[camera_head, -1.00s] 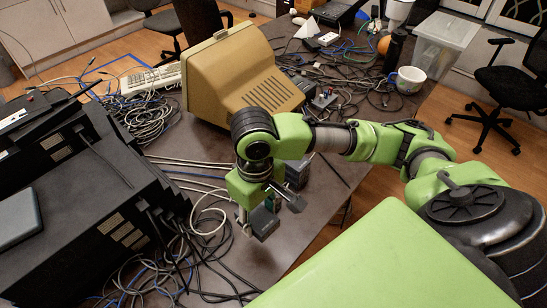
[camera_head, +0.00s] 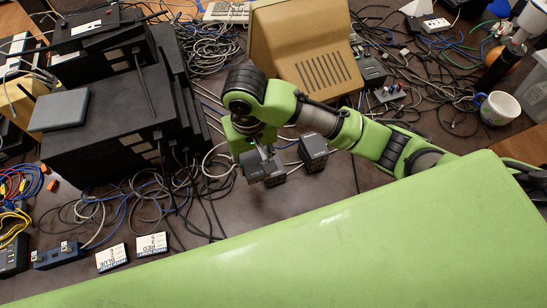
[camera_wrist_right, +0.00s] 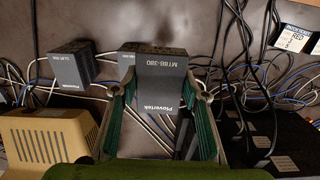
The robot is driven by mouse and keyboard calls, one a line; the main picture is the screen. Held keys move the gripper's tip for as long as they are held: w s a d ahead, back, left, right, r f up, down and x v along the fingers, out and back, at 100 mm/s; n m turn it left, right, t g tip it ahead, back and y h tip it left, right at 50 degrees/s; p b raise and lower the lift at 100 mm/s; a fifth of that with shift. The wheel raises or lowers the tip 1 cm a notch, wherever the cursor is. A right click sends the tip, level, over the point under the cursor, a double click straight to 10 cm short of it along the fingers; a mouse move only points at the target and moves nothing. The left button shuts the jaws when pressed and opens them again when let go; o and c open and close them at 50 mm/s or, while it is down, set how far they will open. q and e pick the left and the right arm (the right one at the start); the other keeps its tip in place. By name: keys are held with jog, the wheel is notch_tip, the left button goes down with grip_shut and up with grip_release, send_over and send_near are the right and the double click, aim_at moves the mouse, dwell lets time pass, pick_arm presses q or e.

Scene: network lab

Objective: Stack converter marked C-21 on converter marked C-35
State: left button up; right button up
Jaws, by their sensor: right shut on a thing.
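My right gripper (camera_head: 262,160) is shut on a dark grey, box-shaped converter (camera_head: 254,167). Another dark grey converter (camera_head: 313,150) stands apart on the table, to the right of the gripper. It also shows at left in the right wrist view (camera_wrist_right: 72,68). I cannot read C-21 or C-35 on any box. My left gripper is out of view.
A beige monitor (camera_head: 300,60) stands behind the gripper. Black stacked devices (camera_head: 110,140) and loose cables lie to the left. A mug (camera_head: 497,108) stands at right. Some bare table lies around the free converter.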

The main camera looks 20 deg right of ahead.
jog(key=w+d+f, duration=0.2)
jog(key=d+f, duration=0.1)
jog(key=w+d+f+p, duration=0.1)
jog(key=d+f, duration=0.1)
jog(key=shift+w+d, duration=0.15)
jog(key=shift+w, duration=0.15)
jog(key=shift+w+d+f, duration=0.2)
jog(key=shift+w+f, duration=0.1)
jog(key=shift+f, duration=0.2)
jog(key=f, duration=0.1)
jog(key=f+p, duration=0.1)
jog(key=f, duration=0.1)
jog(key=shift+w+d, duration=0.15)
jog(key=shift+d, duration=0.2)
jog(key=shift+f, duration=0.45)
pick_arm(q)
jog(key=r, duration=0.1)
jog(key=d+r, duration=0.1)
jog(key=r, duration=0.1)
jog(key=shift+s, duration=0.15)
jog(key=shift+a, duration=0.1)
pick_arm(e)
jog(key=shift+a, duration=0.1)
jog(key=o, duration=1.3)
jog(key=shift+f, duration=0.15)
